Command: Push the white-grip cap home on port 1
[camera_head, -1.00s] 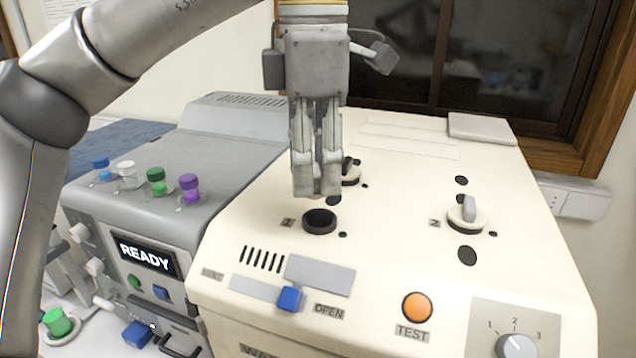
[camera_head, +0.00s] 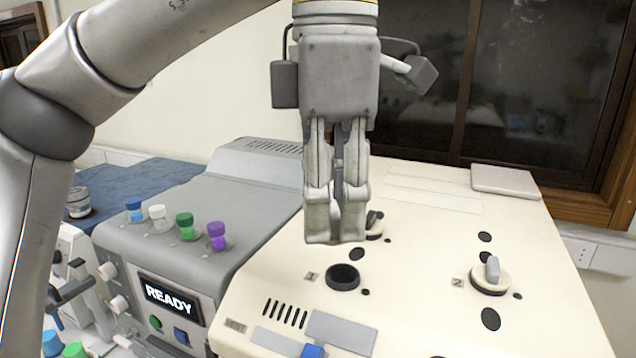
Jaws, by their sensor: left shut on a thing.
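My left gripper (camera_head: 337,232) points down just behind and above port 1 (camera_head: 343,277), a black ring with a dark opening beside the label 1. Its fingers are close together, shut on a pale thing that is mostly hidden between the fingertips. I cannot make out the whole of it, so I cannot confirm it is the white-grip cap. Port 1 shows no cap on it. A cream cap with a dark grip (camera_head: 376,222) sits behind the fingers, partly hidden. Another cream cap with a pale grey grip (camera_head: 491,278) sits by the label 2. My right gripper is out of view.
The cream tester top (camera_head: 420,310) carries several dark holes. A grey unit with a READY screen (camera_head: 170,298) stands to the left, with blue, white, green and purple small caps (camera_head: 216,236) on top. A flat grey block (camera_head: 505,181) lies at the back right.

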